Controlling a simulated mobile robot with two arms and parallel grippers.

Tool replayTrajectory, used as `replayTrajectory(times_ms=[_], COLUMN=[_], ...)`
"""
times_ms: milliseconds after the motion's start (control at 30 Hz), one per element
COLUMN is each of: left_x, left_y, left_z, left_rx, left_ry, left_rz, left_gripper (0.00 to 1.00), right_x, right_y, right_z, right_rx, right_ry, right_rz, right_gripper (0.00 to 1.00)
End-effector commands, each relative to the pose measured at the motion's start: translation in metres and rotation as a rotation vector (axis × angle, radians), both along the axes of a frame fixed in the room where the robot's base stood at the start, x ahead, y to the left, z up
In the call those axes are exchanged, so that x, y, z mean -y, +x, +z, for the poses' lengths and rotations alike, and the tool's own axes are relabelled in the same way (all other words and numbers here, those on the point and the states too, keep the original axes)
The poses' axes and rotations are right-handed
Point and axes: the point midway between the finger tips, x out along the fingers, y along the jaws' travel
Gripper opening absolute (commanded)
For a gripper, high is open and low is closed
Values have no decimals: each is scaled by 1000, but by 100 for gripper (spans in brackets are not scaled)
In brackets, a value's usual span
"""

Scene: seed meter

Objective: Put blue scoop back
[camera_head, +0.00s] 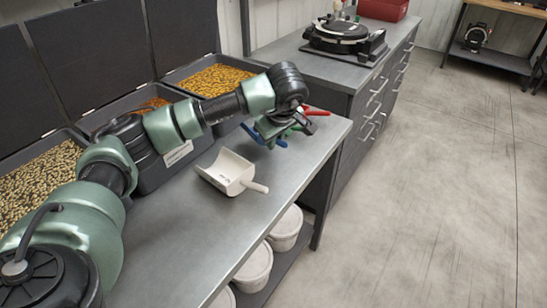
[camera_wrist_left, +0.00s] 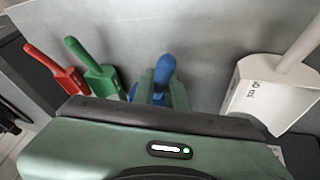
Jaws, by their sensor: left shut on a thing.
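The blue scoop (camera_head: 282,143) is at the far part of the grey table in the head view, mostly covered by my left gripper (camera_head: 268,130). In the left wrist view, the blue scoop's rounded handle (camera_wrist_left: 165,69) sits between the fingers of my left gripper (camera_wrist_left: 162,92), which is shut on it. I cannot tell whether the scoop touches the table. My right gripper is not in view.
A white scoop (camera_head: 228,172) lies on the grey table (camera_head: 215,225) nearer me. Seed bins (camera_head: 215,76) line the back. White buckets (camera_head: 255,268) sit below.

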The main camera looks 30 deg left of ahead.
Motion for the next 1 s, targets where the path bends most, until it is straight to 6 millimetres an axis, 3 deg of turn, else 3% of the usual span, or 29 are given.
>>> replayTrajectory(times_ms=[233,633,667,733,1000], left_x=[3,4,4,4,4], left_y=[1,1,1,1,1], left_z=[-40,-44,-43,-43,-42], left_rx=[-2,-1,-1,-1,-1], left_ry=[0,0,0,0,0], left_rz=[-5,-5,-5,-5,-5], left_gripper=[0,0,16,35,35], right_x=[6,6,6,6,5], right_y=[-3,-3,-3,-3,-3], right_z=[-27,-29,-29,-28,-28], right_rx=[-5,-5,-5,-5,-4], right_ry=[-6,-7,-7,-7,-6], right_rz=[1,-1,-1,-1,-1], right_gripper=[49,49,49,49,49])
